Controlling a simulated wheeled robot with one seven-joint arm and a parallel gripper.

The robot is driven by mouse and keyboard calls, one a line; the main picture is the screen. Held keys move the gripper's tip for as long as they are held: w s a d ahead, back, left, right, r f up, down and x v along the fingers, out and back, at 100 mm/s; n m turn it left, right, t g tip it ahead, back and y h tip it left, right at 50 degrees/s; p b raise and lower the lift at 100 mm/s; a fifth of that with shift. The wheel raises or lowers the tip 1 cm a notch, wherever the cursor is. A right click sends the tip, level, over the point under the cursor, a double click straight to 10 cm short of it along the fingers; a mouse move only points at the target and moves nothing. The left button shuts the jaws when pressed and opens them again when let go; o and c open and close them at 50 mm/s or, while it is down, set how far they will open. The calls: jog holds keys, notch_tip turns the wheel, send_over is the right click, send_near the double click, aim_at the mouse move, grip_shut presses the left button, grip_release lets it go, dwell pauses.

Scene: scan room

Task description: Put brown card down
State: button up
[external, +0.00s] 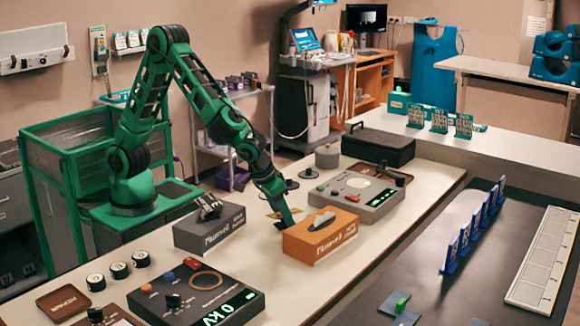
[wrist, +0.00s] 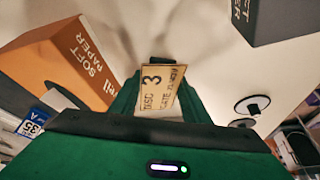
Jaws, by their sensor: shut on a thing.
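My gripper (external: 287,217) points down over the long cream table, between a grey tissue box and an orange tissue box. In the wrist view my gripper (wrist: 158,75) is shut on a tan-brown card (wrist: 160,88) marked with a large 3 and small dark print. The card stands up between the green fingers with its printed face towards the camera. In the external view the card is mostly hidden by the gripper and too small to make out clearly. I cannot tell whether its lower edge touches the table.
The orange tissue box (external: 322,240) stands close right of my gripper, the grey tissue box (external: 210,229) to its left. A grey control box (external: 356,196) and black case (external: 378,146) lie behind. A dark control box (external: 196,294) is in front. Bare tabletop (external: 300,285) shows at the front.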

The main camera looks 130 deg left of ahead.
notch_tip(320, 180, up, 3)
jog(key=shift+r, duration=0.1)
jog(key=s+a+r, duration=0.7)
jog(key=a, duration=0.2)
notch_tip(320, 180, up, 7)
jog(key=s+d+m+t+h, duration=0.15)
jog(key=d+m, duration=0.55)
jog(key=d, duration=1.3)
jog(key=s+d+m+t+h, duration=0.1)
jog(key=s+d+m+h, duration=0.35)
jog(key=d, duration=1.55)
jog(key=shift+m+y, duration=0.9)
jog(key=shift+m, duration=0.05)
jog(key=shift+w+d+f, duration=0.55)
jog(key=shift+d+f, duration=1.5)
jog(key=shift+f, duration=0.65)
jog(key=shift+w+d+f, duration=0.6)
jog(key=shift+d+f, duration=1.45)
jog(key=shift+f, duration=0.6)
jog(key=shift+w+d+f, duration=0.55)
jog(key=shift+d+f, duration=1.5)
jog(key=shift+f, duration=0.65)
